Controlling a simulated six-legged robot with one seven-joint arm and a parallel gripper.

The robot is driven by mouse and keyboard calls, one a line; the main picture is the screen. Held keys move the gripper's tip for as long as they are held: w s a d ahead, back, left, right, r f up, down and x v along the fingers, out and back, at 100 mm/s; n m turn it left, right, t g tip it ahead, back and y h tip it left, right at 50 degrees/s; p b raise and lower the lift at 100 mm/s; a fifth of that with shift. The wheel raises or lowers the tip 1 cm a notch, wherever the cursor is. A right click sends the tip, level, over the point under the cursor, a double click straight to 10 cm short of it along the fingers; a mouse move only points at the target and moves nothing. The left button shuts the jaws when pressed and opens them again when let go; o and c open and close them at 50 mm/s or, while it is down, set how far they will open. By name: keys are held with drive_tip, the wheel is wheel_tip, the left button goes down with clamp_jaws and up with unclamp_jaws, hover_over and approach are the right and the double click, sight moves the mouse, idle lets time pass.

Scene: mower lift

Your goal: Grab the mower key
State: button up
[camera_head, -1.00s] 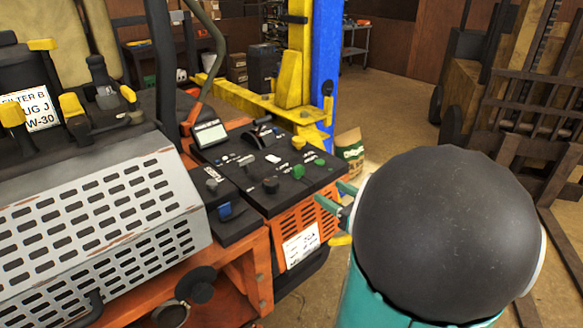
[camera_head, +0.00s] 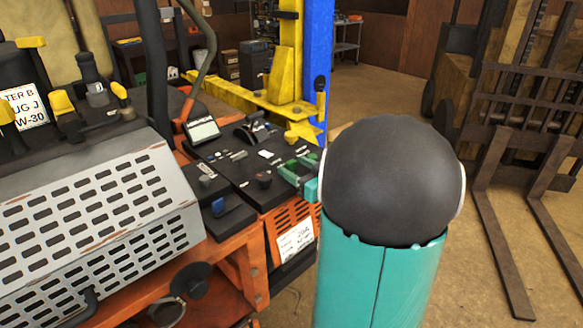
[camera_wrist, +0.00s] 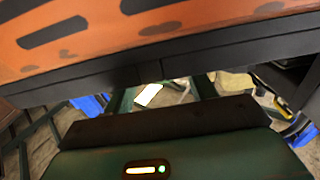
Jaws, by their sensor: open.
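The mower's black control panel (camera_head: 240,165) is in the middle of the head view, with a small screen, levers and knobs. I cannot pick out the key for certain among these small controls. A black knob (camera_head: 263,181) stands near the panel's front edge. My gripper (camera_head: 291,171) is open at the panel's right end, its green fingers over or beside the green knobs there. My own wrist hides part of that end. In the wrist view, my gripper's dark green fingers (camera_wrist: 162,92) are apart, with a pale patch between them; no key is clear there.
An orange slotted side panel (camera_head: 292,235) with a white label lies below the controls. A perforated grey cover (camera_head: 100,220) is at the left. A yellow and blue lift post (camera_head: 318,70) stands behind. A dark forklift-like frame (camera_head: 510,130) is at the right, with open floor between.

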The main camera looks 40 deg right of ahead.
drive_tip(key=shift+w, duration=1.15)
drive_tip(key=c, duration=1)
drive_tip(key=shift+c, duration=0.2)
